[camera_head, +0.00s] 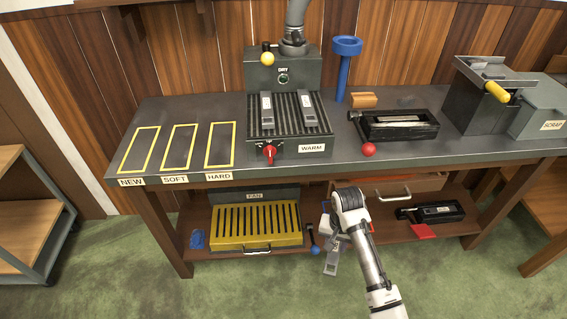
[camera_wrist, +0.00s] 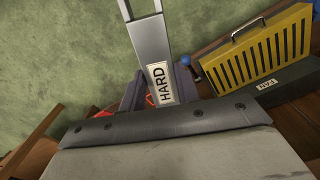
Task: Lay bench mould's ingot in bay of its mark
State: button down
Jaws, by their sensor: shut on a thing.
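My gripper (camera_head: 333,232) is shut on a grey metal ingot (camera_head: 331,262) in front of the bench, below its top. In the wrist view the ingot (camera_wrist: 152,50) sticks out between the dark fingers (camera_wrist: 154,95), and its white label reads HARD. The bench mould (camera_head: 400,132) is a black open box with a red-knobbed lever. A pale strip shows inside it; I cannot tell whether that is metal or the mould's floor. Three empty yellow-outlined bays lie at the bench's left: NEW (camera_head: 139,150), SOFT (camera_head: 179,148) and HARD (camera_head: 220,146).
A ribbed WARM plate (camera_head: 318,137) carries two ingots. Behind it stands a DRY unit (camera_head: 260,73). A blue stand (camera_head: 343,70) and a grey SCRAP bin (camera_head: 540,115) are further right. The lower shelf holds a yellow grille (camera_head: 228,240) and another black mould (camera_head: 455,211). A drawer (camera_head: 415,184) stands open.

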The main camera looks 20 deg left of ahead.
aim_at(221, 145)
jog(key=k+j, duration=0.1)
jog(key=j, duration=0.3)
jog(key=k+j, duration=0.15)
jog(key=j, duration=0.25)
jog(key=k+j+u, duration=0.1)
jog(key=j, duration=0.3)
jog(key=k+j, duration=0.1)
jog(key=j, duration=0.3)
